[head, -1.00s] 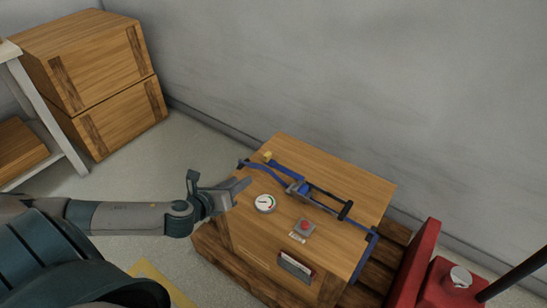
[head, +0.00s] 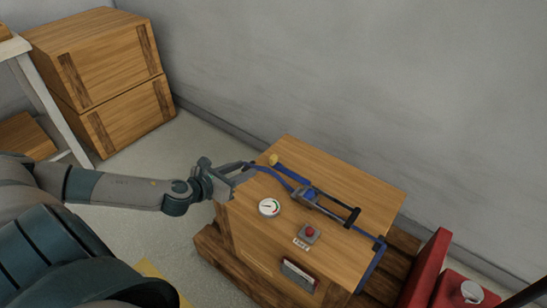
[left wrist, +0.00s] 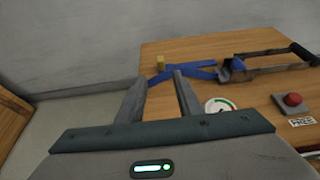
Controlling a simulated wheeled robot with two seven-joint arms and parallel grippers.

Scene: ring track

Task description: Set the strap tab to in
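A wooden crate (head: 345,180) carries a blue strap (head: 278,174) that runs through a grey metal ratchet buckle (head: 308,194). The strap's free end reaches the crate's left edge; I take it as the strap tab. My left gripper (head: 251,171) is at that edge, fingers pointing right toward the tab. In the left wrist view the two fingers (left wrist: 159,76) stand apart, and the blue strap end (left wrist: 158,78) shows between and just beyond their tips. I cannot tell whether they touch it. My right gripper is not in view.
A red object (head: 425,270) stands at the right. Stacked boxes (head: 100,85) stand at the back left. A grey wall lies behind.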

